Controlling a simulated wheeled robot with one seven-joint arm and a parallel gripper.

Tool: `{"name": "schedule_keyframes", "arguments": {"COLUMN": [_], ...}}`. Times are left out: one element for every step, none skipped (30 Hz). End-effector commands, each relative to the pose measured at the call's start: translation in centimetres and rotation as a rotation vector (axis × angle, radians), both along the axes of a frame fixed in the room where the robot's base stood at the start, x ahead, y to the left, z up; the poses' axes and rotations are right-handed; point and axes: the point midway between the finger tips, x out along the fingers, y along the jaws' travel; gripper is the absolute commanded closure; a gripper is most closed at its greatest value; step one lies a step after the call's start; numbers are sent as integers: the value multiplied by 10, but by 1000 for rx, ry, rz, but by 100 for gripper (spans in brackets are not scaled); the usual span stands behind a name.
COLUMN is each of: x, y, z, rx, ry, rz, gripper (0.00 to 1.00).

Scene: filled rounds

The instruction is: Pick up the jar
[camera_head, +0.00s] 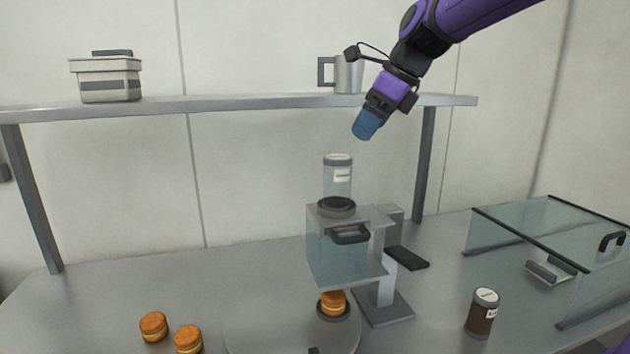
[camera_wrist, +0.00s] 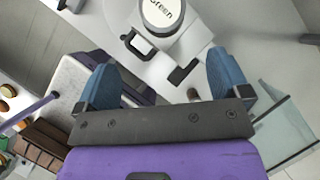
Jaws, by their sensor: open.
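A clear jar (camera_head: 337,181) with a grey lid and a white label stands upright on top of the clear-walled dispenser (camera_head: 336,250). In the wrist view a round white lid (camera_wrist: 162,15) with lettering like "Green" shows at the top edge; it appears to be this jar's lid. A second jar (camera_head: 482,314), dark brown with a pale lid, stands on the counter at the right. My gripper (camera_head: 364,127) is open and empty, above and slightly right of the clear jar, apart from it. Its blue fingers are spread in the wrist view (camera_wrist: 162,62), with the lid beyond them.
A shelf (camera_head: 230,104) runs behind, holding a lidded box (camera_head: 106,78) and a grey mug (camera_head: 347,75) close to my gripper. Orange macarons (camera_head: 153,326) lie at the front left; another sits under the dispenser (camera_head: 333,302). A glass case (camera_head: 535,225) is at the right.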

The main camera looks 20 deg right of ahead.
Motion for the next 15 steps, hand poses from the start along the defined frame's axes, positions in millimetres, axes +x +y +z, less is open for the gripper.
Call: {"name": "schedule_keyframes", "arguments": {"x": [6, 8, 10, 12, 13, 15, 16, 17, 19, 21, 22, 25, 26, 27, 29], "y": [0, 0, 0, 1, 2, 3, 4, 6, 8, 10, 12, 14, 15, 16, 18], "z": [1, 1, 1, 0, -2, -5, -8, -11, -17, -21, -26, -31, -34, -37, -40], "rx": [21, 30, 41, 45, 49, 51, 53, 53, 52, 52, 52, 52, 51, 52, 52], "ry": [14, 22, 30, 34, 37, 39, 39, 39, 40, 40, 40, 40, 39, 39, 38], "rz": [-35, -53, -69, -78, -84, -88, -89, -89, -87, -87, -88, -87, -88, -87, -87], "gripper": [5, 5, 5, 5, 5, 5, 5, 5, 5, 5, 5, 5, 5, 5, 5]}}
